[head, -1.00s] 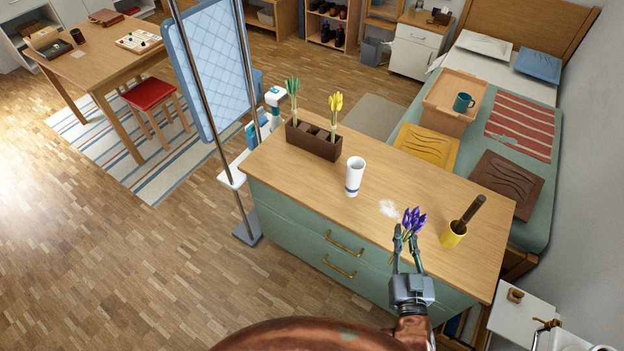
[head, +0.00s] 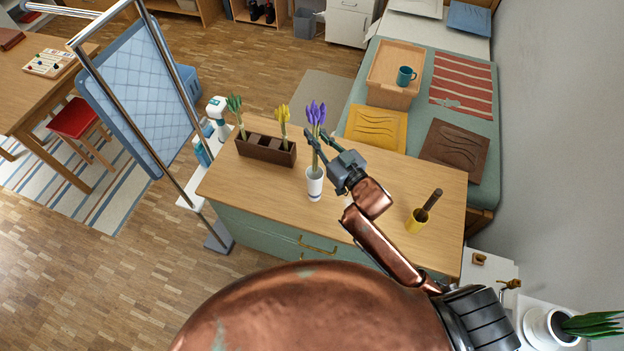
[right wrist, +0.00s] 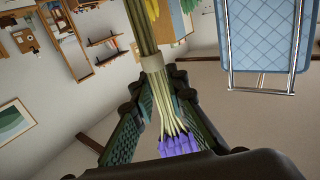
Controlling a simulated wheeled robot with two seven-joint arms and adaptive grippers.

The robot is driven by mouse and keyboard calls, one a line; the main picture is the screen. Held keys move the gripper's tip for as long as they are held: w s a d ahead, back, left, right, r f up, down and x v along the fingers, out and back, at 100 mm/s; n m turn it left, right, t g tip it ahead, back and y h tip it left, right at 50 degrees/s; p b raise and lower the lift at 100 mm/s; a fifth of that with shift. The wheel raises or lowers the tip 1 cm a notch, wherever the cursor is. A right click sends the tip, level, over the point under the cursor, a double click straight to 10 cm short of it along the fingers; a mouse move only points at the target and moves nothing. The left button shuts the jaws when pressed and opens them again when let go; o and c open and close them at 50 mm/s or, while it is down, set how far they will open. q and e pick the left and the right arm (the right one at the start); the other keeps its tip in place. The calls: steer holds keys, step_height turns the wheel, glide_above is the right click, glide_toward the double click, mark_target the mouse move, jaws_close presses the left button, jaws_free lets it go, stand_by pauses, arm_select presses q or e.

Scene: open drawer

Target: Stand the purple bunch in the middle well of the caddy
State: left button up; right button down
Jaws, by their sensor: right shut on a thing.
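The purple bunch (head: 316,112) is upright in my right gripper (head: 314,138), which is shut on its stems. Its lower stems overlap the mouth of the white cup (head: 314,186); I cannot tell whether they are in it or above it. In the right wrist view the tied stems (right wrist: 160,85) pass between the fingers, purple blossoms (right wrist: 180,145) near the palm. The brown caddy (head: 263,154) stands left of the cup, with a green bunch (head: 236,112) in its left well and a yellow bunch (head: 283,122) in its right well. The middle well looks empty. My left gripper is not in view.
A blue padded screen (head: 145,95) on metal poles stands to the left. A white-teal bottle (head: 217,112) stands beyond the caddy's left end.

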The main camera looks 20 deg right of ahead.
steer(key=b, duration=0.1)
glide_above(316, 171)
steer(key=f, duration=0.8)
steer(key=shift+w+a+f, duration=0.1)
steer(key=shift+w+a, duration=0.1)
steer(key=shift+w, duration=0.15)
step_height(316, 171, down, 4)
steer(key=shift+f+b, duration=0.25)
steer(key=shift+b, duration=0.25)
steer(key=shift+f, duration=0.5)
step_height(316, 171, down, 3)
steer(key=shift+f+b, duration=0.15)
steer(key=shift+b, duration=0.2)
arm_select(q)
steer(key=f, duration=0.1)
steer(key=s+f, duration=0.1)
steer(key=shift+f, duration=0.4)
arm_select(e)
steer(key=shift+f, duration=0.1)
steer(key=shift+f, duration=0.2)
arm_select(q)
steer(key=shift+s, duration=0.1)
arm_select(e)
steer(key=c, duration=1.9)
jaws_free()
